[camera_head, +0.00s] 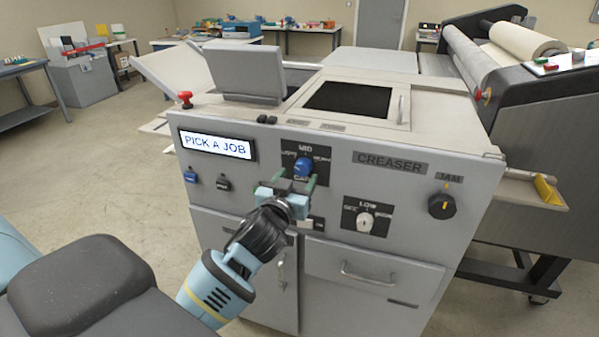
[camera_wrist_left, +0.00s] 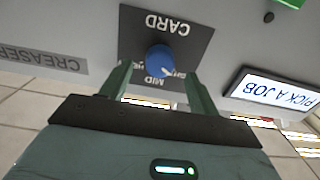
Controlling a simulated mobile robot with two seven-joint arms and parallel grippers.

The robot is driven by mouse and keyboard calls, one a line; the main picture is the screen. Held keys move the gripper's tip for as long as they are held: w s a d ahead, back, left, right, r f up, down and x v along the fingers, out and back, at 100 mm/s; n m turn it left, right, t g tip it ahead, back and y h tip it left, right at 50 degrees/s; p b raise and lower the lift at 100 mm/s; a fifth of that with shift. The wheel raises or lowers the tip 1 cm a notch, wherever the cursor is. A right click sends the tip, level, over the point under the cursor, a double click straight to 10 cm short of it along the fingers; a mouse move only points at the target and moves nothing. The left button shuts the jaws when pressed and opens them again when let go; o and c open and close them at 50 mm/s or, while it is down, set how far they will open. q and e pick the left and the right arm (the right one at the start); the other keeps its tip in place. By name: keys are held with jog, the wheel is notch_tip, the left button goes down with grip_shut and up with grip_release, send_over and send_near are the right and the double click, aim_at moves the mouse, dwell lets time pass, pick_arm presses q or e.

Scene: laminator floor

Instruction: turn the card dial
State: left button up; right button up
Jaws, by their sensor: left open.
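The card dial is a blue round knob (camera_head: 303,168) on a black plate marked CARD and MID, on the front of the grey creaser. My left gripper (camera_head: 296,179) is open in front of the dial. In the left wrist view its two green fingers (camera_wrist_left: 157,82) stand apart on either side of the knob's lower part, with gaps to it. Whether the tips reach the knob in depth is hard to tell. My right gripper is not in view.
The lit display (camera_head: 215,144) reads PICK A JOB. A white dial (camera_head: 365,221) and a black JAM knob (camera_head: 441,206) sit to the right. A red knob (camera_head: 185,98) stands on the top left edge. A drawer handle (camera_head: 367,275) protrudes below.

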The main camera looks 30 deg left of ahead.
aim_at(301, 171)
pick_arm(q)
jog(key=shift+x, duration=1.75)
jog(key=c, duration=1)
jog(key=shift+o, duration=0.2)
